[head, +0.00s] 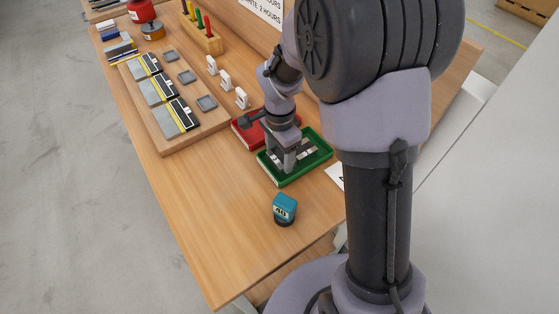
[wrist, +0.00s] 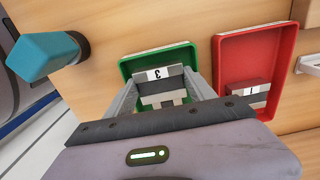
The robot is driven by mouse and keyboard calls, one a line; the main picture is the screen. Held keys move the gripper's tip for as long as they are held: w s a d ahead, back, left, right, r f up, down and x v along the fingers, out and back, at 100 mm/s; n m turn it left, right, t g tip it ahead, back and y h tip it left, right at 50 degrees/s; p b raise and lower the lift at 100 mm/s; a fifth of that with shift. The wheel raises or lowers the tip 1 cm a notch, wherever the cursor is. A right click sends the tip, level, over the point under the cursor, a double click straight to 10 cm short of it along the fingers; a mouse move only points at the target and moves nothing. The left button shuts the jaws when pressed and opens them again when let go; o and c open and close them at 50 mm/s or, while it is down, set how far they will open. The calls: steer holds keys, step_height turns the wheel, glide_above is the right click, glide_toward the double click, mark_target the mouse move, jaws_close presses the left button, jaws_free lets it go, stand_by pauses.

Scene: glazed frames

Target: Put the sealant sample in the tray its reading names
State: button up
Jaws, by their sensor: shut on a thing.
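My gripper (head: 284,162) points down into the green tray (head: 312,166). In the wrist view my gripper (wrist: 160,98) is shut on a grey sealant sample (wrist: 161,87) with a white label reading 3. The sample is within the outline of the green tray (wrist: 128,68); I cannot tell whether it touches the tray floor. The red tray (head: 240,137) is beside the green one. In the wrist view the red tray (wrist: 280,58) holds another sample (wrist: 250,94) labelled 1.
A wooden board (head: 166,132) at left carries several grey, black and yellow pieces and grey squares. White clips (head: 226,80) stand beyond it. A wooden rack (head: 208,42) holds coloured sticks. A red-topped container (head: 142,12) is at the back. The table front left is clear.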

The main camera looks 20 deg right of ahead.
steer(key=shift+f, duration=0.95)
steer(key=shift+f+b, duration=0.25)
steer(key=shift+b, duration=0.1)
steer(key=o, duration=1.4)
steer(key=shift+r, duration=0.1)
